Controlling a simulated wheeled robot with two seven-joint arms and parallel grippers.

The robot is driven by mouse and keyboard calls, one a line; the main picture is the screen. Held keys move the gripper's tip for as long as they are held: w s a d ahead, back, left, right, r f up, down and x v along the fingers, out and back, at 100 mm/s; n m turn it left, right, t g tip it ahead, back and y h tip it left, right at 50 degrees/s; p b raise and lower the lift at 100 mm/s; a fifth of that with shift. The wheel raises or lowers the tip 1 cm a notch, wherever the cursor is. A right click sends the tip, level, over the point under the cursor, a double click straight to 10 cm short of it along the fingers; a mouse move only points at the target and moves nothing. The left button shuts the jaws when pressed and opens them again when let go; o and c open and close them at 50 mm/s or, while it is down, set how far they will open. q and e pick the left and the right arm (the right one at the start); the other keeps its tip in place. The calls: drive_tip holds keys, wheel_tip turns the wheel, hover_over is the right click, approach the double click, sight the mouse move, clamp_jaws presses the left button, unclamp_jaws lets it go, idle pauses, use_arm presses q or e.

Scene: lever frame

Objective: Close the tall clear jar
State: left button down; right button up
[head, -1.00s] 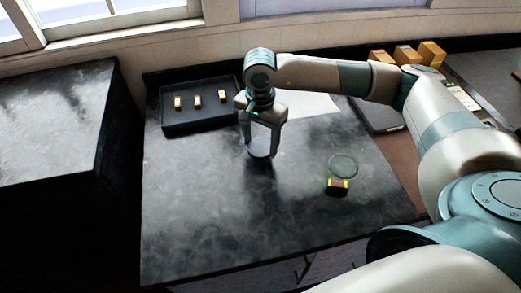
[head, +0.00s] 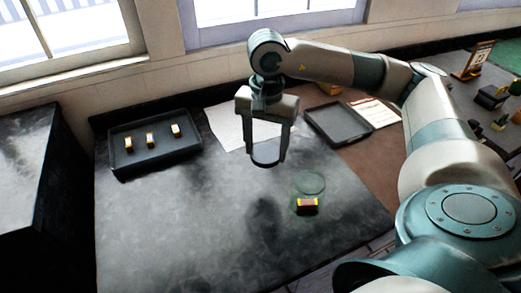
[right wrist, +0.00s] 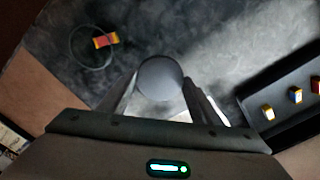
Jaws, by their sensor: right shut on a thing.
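The tall clear jar (head: 296,196) stands on the dark counter, right of centre in the head view, its round top rim open. A yellow-and-red block (head: 307,206) shows through its wall at the bottom. The jar also shows from above in the right wrist view (right wrist: 72,50), with the block (right wrist: 105,40) inside. My right gripper (head: 266,160) points down and is shut on a round dark lid (head: 266,154), also between the fingers in the right wrist view (right wrist: 160,78). The lid is in the air, left of the jar and apart from it. My left gripper is not in view.
A black tray (head: 181,152) with three small yellow blocks stands at the back left. White paper (head: 226,127) lies behind the gripper. A shallow dark tray (head: 338,124) is at the back right. The counter (head: 190,225) is clear at front left.

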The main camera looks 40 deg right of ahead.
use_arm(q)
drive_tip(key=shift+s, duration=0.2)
